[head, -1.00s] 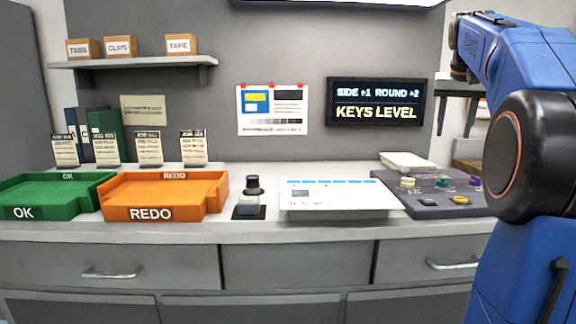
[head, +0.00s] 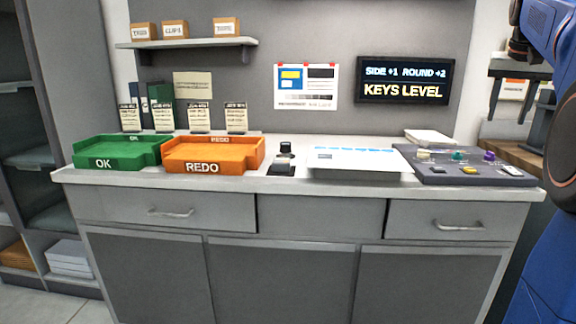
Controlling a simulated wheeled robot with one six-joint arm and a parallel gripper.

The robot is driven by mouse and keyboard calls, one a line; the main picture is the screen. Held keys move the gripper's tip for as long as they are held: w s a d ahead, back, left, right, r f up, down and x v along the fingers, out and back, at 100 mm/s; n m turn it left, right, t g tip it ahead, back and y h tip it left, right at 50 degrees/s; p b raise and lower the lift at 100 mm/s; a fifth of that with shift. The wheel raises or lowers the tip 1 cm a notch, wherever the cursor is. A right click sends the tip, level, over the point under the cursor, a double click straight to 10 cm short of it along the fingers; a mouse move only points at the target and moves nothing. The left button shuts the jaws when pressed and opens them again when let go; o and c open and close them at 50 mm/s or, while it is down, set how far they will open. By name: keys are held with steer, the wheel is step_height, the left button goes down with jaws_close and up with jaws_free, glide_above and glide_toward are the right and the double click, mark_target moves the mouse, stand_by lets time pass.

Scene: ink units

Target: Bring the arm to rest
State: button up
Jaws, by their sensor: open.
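My blue arm (head: 560,200) stands at the right edge of the head view, partly cut off by the frame. My gripper (head: 508,118) hangs from its dark wrist at the upper right, with two dark fingers pointing down and apart. It is open, with nothing seen between the fingers. It shows against the wall and a wooden surface, to the right of the dark wall screen (head: 405,81), clear of the counter things in the picture.
The grey counter (head: 290,187) holds a green OK tray (head: 112,163), an orange REDO tray (head: 203,167), a dark stamp-like object (head: 285,150), a white sheet on a stand (head: 355,163) and a grey panel with small coloured parts (head: 440,177). Floor shows at the lower left.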

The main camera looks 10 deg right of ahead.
steer(key=s+a+f+n, duration=0.1)
steer(key=s+a+f, duration=0.2)
steer(key=a+f, duration=0.3)
steer(key=s+a+f+n+t+y, duration=0.1)
steer(key=s+a+f+n, duration=0.15)
steer(key=a, duration=0.65)
steer(key=s+a+f+n, duration=0.1)
steer(key=s+a+f, duration=0.2)
steer(key=a+f, duration=0.3)
steer(key=s+a+f+n, duration=0.1)
steer(key=s+a+f, duration=0.3)
steer(key=f, duration=0.3)
steer(key=s+a+f+n+y, duration=0.1)
steer(key=s+a+f, duration=0.4)
steer(key=s+f, duration=0.2)
steer(key=s+a+f+n+y, duration=0.1)
steer(key=s+a+f+n, duration=0.1)
steer(key=s+a+f, duration=0.3)
step_height(320, 180, down, 4)
steer(key=shift+s+a+r+t, duration=0.25)
steer(key=shift+s+t, duration=0.05)
steer(key=shift+s, duration=0.1)
